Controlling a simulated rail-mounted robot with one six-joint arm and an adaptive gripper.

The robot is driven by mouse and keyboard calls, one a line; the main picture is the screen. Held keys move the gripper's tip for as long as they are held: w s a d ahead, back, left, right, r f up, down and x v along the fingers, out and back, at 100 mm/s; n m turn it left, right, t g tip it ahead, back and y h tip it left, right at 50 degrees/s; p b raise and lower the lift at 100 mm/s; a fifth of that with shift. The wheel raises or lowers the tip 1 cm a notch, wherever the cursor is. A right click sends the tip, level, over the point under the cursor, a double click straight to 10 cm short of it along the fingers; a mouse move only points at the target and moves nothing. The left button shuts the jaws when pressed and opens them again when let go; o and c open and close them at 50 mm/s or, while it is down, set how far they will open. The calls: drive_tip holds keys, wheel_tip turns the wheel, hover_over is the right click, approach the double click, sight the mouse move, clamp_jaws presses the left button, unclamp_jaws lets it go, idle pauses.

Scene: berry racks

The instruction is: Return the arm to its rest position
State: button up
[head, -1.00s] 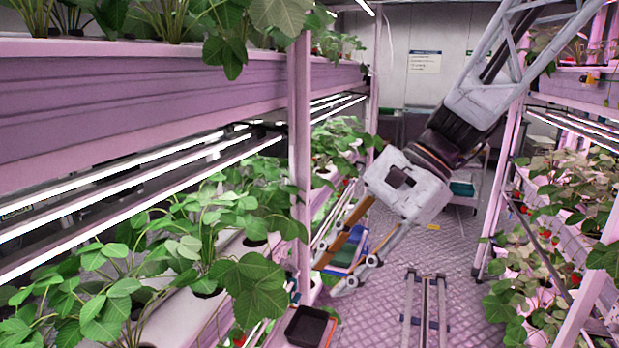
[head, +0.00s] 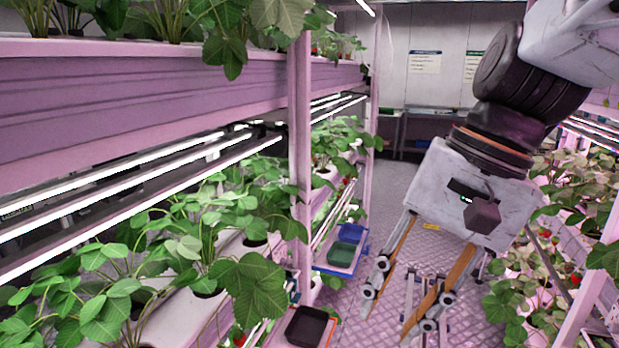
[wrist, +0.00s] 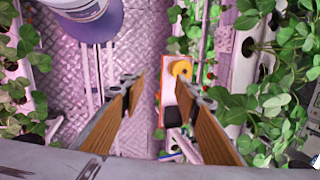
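My gripper (head: 388,318) hangs over the aisle in the head view, right of the left rack, with its fingers pointing down. Its two wood-faced fingers stand wide apart with nothing between them. In the wrist view my gripper (wrist: 168,108) also shows open, with the aisle floor and a rack edge beyond the gap. The arm above it is bent and comes in from the upper right.
The left rack (head: 150,110) holds strawberry plants on two levels. A black tray (head: 306,327) and a blue tray (head: 345,262) with a green container (head: 342,253) sit along its lower edge. The right rack (head: 590,290) is close to my gripper. Floor rails run along the aisle.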

drive_tip(key=s+d+r+n+t+h, duration=0.1)
drive_tip(key=s+d+n+t+h, duration=0.2)
drive_tip(key=s+d, duration=0.6)
drive_tip(key=shift+s+n+t+h, duration=0.3)
drive_tip(key=shift+s+n+h, duration=0.1)
drive_tip(key=shift+s+n, duration=0.65)
drive_tip(key=shift+w+d, duration=0.1)
idle(0.6)
